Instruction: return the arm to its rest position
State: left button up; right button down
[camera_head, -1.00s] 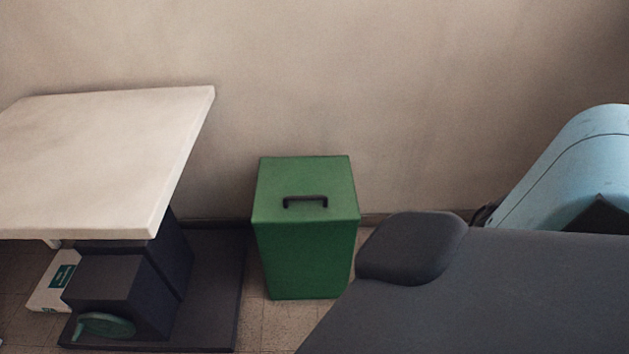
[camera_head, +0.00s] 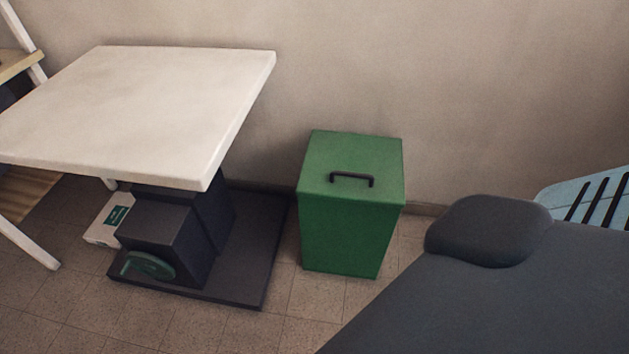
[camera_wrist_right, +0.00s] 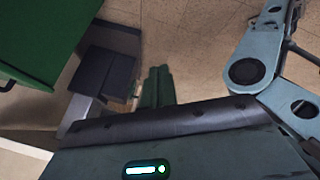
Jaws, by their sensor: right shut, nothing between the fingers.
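My right gripper (camera_wrist_right: 158,86) shows in the right wrist view as two dark green fingers side by side. It is shut and empty, above the floor area near the green bin (camera_wrist_right: 45,35) and a dark box-like block (camera_wrist_right: 103,72). No gripper shows in the head view, and my left gripper is not in view. A light blue part with dark slots (camera_head: 590,195) is at the right edge of the head view; I cannot tell what it belongs to.
In the head view, a white-topped table (camera_head: 150,100) on a dark pedestal stands left. The green lidded bin (camera_head: 350,215) stands by the wall. A dark grey padded surface (camera_head: 500,300) fills the lower right. Tiled floor (camera_head: 300,310) is bare between them.

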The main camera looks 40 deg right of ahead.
jog(key=s+d+m+g+h, duration=0.1)
jog(key=s+d+m, duration=0.1)
jog(key=s+d, duration=0.15)
jog(key=s+a+f+m+t, duration=0.1)
jog(key=a+m+t, duration=0.1)
jog(key=a+m, duration=1.1)
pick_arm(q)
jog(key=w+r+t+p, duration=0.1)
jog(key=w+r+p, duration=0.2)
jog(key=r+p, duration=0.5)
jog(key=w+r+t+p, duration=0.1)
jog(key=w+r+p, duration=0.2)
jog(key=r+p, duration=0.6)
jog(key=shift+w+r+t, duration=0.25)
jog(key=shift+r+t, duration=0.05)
pick_arm(e)
jog(key=w+a+r+n+t, duration=0.1)
jog(key=w+r+n, duration=0.1)
jog(key=r, duration=0.6)
jog(key=w+a+r+n+t, duration=0.1)
jog(key=w+r, duration=0.3)
jog(key=r, duration=0.5)
jog(key=shift+a+r+n, duration=0.15)
jog(key=shift+a+n, duration=0.25)
jog(key=shift+a, duration=0.25)
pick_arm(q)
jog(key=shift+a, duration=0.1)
